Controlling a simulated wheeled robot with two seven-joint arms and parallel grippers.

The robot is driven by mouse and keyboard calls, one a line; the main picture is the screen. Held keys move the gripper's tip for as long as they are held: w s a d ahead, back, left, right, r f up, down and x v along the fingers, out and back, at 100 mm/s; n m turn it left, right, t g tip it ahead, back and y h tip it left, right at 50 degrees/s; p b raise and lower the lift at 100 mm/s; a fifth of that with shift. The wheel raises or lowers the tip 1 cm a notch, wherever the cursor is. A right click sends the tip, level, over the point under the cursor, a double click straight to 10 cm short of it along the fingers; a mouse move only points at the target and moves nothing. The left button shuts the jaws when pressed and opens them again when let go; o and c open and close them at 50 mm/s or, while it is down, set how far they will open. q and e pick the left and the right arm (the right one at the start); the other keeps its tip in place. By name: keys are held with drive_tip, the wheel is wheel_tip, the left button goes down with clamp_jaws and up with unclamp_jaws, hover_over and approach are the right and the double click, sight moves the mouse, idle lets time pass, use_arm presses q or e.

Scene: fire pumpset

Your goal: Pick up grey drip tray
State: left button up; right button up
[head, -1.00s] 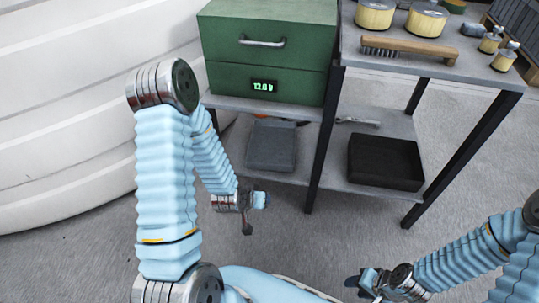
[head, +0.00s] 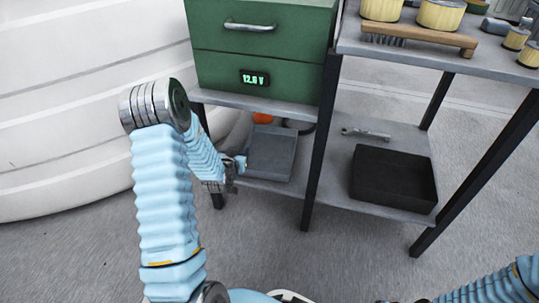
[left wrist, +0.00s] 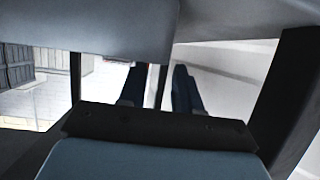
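The grey drip tray (head: 271,152) is a shallow box on the left part of the lower shelf, under the green cabinet. My left gripper (head: 238,166) is at the tray's left side, near its rim; I cannot tell whether it touches. In the left wrist view, the two dark fingers of the left gripper (left wrist: 160,90) stand apart with a narrow gap between them, and I see nothing clearly held. My right arm shows only at the bottom right of the head view, and its fingers are too cut off to judge.
The green cabinet (head: 262,47) stands on the upper shelf just above the tray. A dark shelf leg (head: 317,150) stands right of the tray. A black tray (head: 392,178) and a wrench (head: 366,133) lie on the lower shelf's right. A brush (head: 420,38) lies on top.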

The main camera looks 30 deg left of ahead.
use_arm(q)
drive_tip(key=x, duration=0.4)
drive_tip(key=shift+w+f+b, duration=0.15)
drive_tip(key=shift+w+b, duration=0.1)
drive_tip(key=shift+b, duration=0.1)
clamp_jaws()
